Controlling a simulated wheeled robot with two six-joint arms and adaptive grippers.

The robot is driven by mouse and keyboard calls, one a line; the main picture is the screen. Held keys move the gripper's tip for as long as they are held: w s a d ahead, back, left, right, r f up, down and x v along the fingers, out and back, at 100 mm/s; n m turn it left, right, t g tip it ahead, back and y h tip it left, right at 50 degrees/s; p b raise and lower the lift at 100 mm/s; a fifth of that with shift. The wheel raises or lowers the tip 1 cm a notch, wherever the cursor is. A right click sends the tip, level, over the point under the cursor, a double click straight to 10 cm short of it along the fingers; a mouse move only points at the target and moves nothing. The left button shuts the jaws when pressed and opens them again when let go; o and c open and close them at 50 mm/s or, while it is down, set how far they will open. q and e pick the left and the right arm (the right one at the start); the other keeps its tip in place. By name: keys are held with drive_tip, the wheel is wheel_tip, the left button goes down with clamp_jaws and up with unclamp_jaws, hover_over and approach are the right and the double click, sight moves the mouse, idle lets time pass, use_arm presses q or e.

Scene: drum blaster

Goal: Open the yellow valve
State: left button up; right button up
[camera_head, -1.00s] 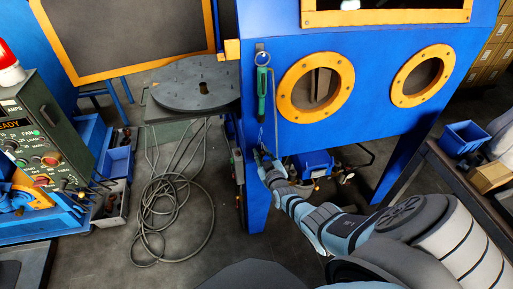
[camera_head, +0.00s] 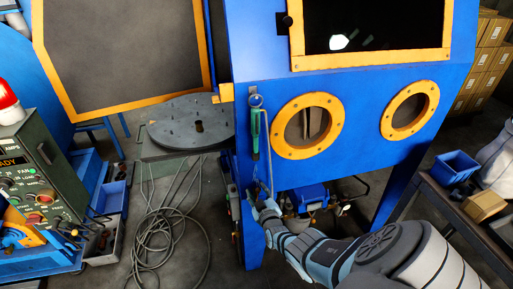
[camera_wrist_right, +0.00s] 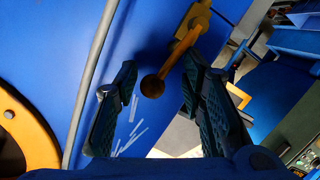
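In the right wrist view, a yellow lever (camera_wrist_right: 187,42), which looks like the valve's handle, comes down from the top right and ends in a dark round knob (camera_wrist_right: 152,87). My right gripper (camera_wrist_right: 158,72) is open, with one finger on each side of the knob. No clear contact with the fingers shows. In the head view my right gripper (camera_head: 259,190) is at the blue cabinet's (camera_head: 350,130) lower left front, below the green hanging tool. I cannot make out the valve there. My left gripper is out of view.
A green tool (camera_head: 256,132) hangs above my right gripper. An orange-ringed port (camera_head: 307,125) is right of it. A grey hose (camera_wrist_right: 92,80) runs beside the fingers in the wrist view. A control box (camera_head: 30,165) and coiled cable (camera_head: 170,245) lie left.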

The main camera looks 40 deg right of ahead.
drive_tip(key=shift+w+r, duration=0.1)
drive_tip(key=shift+w, duration=0.1)
drive_tip(key=shift+s+a, duration=0.1)
drive_tip(key=v, duration=1.1)
drive_tip(key=shift+s, duration=0.4)
